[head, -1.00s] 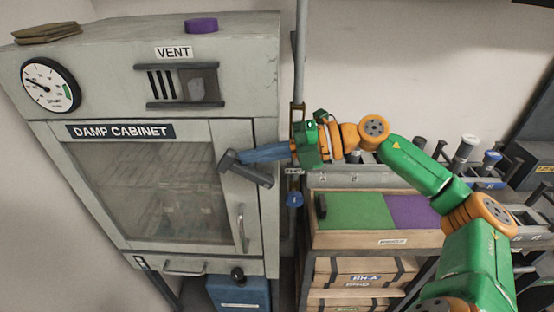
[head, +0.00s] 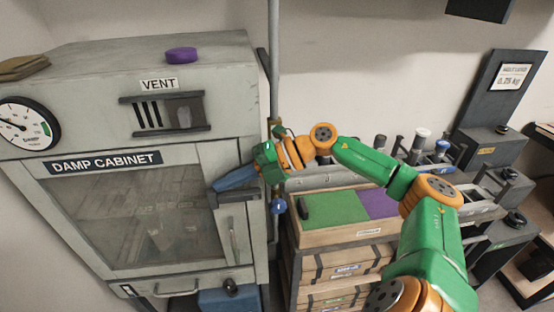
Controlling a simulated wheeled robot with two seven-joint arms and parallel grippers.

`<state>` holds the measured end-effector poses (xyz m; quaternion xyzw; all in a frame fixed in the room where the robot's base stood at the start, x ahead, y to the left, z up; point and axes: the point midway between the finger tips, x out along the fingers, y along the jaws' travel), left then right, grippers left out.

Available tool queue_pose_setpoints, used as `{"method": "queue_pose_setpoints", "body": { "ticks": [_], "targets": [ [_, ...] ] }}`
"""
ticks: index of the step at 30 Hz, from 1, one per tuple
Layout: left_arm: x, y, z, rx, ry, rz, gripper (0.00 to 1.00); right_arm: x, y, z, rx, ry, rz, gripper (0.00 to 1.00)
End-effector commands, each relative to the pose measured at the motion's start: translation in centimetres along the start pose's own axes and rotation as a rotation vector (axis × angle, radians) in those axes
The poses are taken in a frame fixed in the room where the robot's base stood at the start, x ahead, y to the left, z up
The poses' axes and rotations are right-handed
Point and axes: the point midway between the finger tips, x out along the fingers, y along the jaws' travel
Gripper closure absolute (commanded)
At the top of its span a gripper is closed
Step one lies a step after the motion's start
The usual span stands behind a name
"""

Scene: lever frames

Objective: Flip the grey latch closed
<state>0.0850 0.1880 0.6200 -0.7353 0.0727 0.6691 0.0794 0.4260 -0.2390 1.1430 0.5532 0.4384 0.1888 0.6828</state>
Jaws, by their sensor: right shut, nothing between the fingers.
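The damp cabinet (head: 60,171) stands at the left with its glass door shut. The grey latch (head: 240,196) is on the right side of the door front, above the door handle. It lies roughly level across the door's right edge, and its left end is partly hidden by my fingers. My right gripper (head: 217,187) is shut and empty, with its blue fingers just above the latch's left part. I cannot tell whether the fingertips touch it. My left gripper is not in view.
A vertical pole (head: 273,60) stands close beside the cabinet, behind my right wrist. A green and purple tray (head: 330,238) on wooden crates is to the right. A purple disc (head: 181,55) and a gauge (head: 27,124) are on the cabinet.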

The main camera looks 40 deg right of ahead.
Motion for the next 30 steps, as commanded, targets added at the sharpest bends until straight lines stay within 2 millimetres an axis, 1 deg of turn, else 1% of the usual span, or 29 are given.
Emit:
{"method": "queue_pose_setpoints", "body": {
  "ticks": [13,16,19,22,23,24,25,30],
  "targets": [
    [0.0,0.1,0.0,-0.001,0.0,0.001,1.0,0.2,-0.5,-0.2,0.004,0.008,-0.015,1.0],
    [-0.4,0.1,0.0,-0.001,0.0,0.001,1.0,-0.1,0.0,-0.2,0.004,0.008,-0.015,1.0],
    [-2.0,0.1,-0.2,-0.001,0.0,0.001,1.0,-0.9,1.6,0.0,0.003,0.006,-0.013,1.0],
    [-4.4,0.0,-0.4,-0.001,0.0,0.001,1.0,-2.3,4.1,0.2,0.002,0.003,-0.008,1.0],
    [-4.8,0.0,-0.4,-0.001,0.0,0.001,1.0,-2.6,4.7,0.2,0.0,0.002,-0.006,1.0],
    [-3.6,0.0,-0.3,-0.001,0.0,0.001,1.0,-2.6,4.9,0.2,-0.006,0.002,-0.002,1.0],
    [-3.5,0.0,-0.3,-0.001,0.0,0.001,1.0,-2.9,5.5,0.3,-0.007,0.0,-0.002,1.0],
    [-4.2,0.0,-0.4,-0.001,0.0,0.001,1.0,-4.6,9.5,0.2,-0.004,0.001,-0.001,1.0]
  ]
}}
